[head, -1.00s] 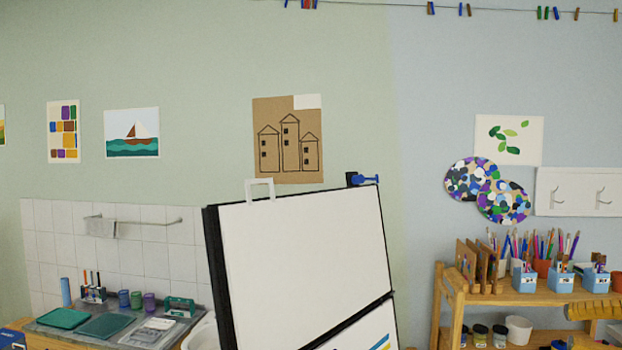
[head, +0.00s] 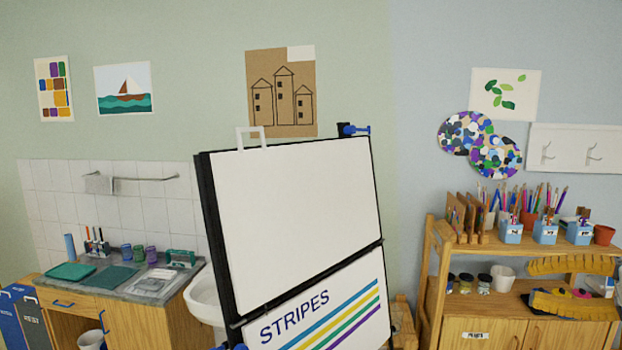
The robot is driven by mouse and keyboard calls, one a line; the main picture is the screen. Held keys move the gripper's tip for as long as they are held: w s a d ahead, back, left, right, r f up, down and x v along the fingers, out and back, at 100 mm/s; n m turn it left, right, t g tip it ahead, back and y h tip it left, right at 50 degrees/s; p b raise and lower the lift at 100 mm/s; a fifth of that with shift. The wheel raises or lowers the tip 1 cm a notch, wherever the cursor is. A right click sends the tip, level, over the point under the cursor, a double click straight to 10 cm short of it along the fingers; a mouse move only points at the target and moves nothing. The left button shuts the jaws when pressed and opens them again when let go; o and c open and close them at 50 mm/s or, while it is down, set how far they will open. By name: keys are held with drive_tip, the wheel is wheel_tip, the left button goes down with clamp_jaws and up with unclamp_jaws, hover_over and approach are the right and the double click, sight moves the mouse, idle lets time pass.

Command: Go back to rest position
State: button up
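My gripper is not in view, and no part of my arm can be made out for sure. A whiteboard flip stand (head: 295,220) with a black frame stands in the middle of the head view. Its upper panel is blank white. Below it a sheet (head: 318,318) reads "STRIPES" beside blue, yellow, green and purple stripes.
A sink counter (head: 165,282) with green trays and jars stands at the left, a white basin (head: 205,300) beside it. A wooden shelf (head: 490,248) with pencil pots stands at the right. Yellow ribbed pieces (head: 570,265) show there. Pictures hang on the wall.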

drive_tip(key=a+f+n+g+h+b, duration=0.1)
drive_tip(key=a+f+g+h+b, duration=0.3)
drive_tip(key=a+f, duration=0.7)
drive_tip(key=s+a+f+n+h+b, duration=0.2)
drive_tip(key=s+a+f+b, duration=0.1)
drive_tip(key=f, duration=0.7)
drive_tip(key=s+a+f+n+h+b, duration=0.2)
drive_tip(key=s+a+f+n+b, duration=0.1)
drive_tip(key=s+f+b, duration=0.2)
drive_tip(key=s+a+f+n+t+h+b, duration=0.1)
drive_tip(key=s+a+f+n+h+b, duration=0.1)
drive_tip(key=f+b, duration=0.6)
wheel_tip(320, 180, down, 7)
drive_tip(key=shift+s+a+r+n+h, duration=0.15)
drive_tip(key=shift+s+a+n+h, duration=0.2)
drive_tip(key=shift+s+a, duration=0.5)
